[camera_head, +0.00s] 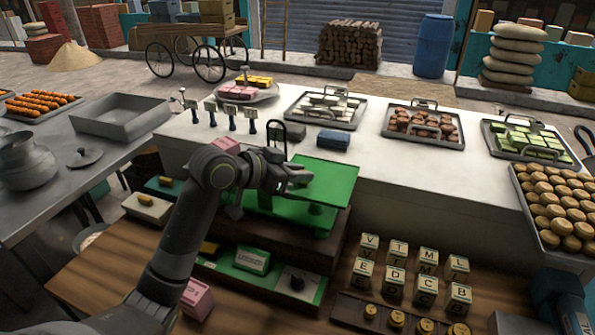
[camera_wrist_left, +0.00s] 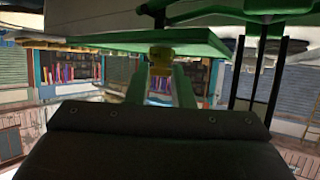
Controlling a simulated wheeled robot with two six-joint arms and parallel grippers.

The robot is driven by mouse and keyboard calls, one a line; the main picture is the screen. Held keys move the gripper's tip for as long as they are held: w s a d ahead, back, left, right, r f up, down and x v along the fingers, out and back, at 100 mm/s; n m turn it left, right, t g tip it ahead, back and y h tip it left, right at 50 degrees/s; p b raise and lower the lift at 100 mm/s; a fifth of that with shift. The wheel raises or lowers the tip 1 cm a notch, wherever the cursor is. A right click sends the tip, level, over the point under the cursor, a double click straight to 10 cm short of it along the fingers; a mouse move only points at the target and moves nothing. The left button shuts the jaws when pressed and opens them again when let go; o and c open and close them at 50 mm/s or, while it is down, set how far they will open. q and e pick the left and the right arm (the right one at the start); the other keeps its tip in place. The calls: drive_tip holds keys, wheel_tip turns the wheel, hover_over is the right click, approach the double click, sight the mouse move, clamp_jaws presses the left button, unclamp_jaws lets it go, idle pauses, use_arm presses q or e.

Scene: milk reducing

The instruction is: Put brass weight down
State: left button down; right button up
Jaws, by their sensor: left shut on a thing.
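My left gripper (camera_head: 300,176) is at the left edge of the green scale pan (camera_head: 335,183) in the head view. In the left wrist view, which looks upside down, its two fingers (camera_wrist_left: 161,72) are shut on a small brass weight (camera_wrist_left: 161,56). The weight is close to the green pan (camera_wrist_left: 110,42); I cannot tell whether they touch. In the head view the held weight is hidden by the gripper. The green scale stands on a wooden block (camera_head: 325,250), its left side partly behind my arm. My right gripper is not in view.
Several brass weights (camera_head: 397,319) sit in a wooden holder below lettered blocks (camera_head: 397,252). Trays of sweets (camera_head: 424,124) line the white counter behind the scale. A dark blue box (camera_head: 333,139) lies just behind the pan. The visible pan top is clear.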

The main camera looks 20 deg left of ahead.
use_arm(q)
drive_tip(key=c, duration=1.3)
unclamp_jaws()
drive_tip(key=shift+o, duration=0.2)
drive_tip(key=b+v, duration=0.2)
drive_tip(key=v, duration=1)
drive_tip(key=shift+r, duration=0.1)
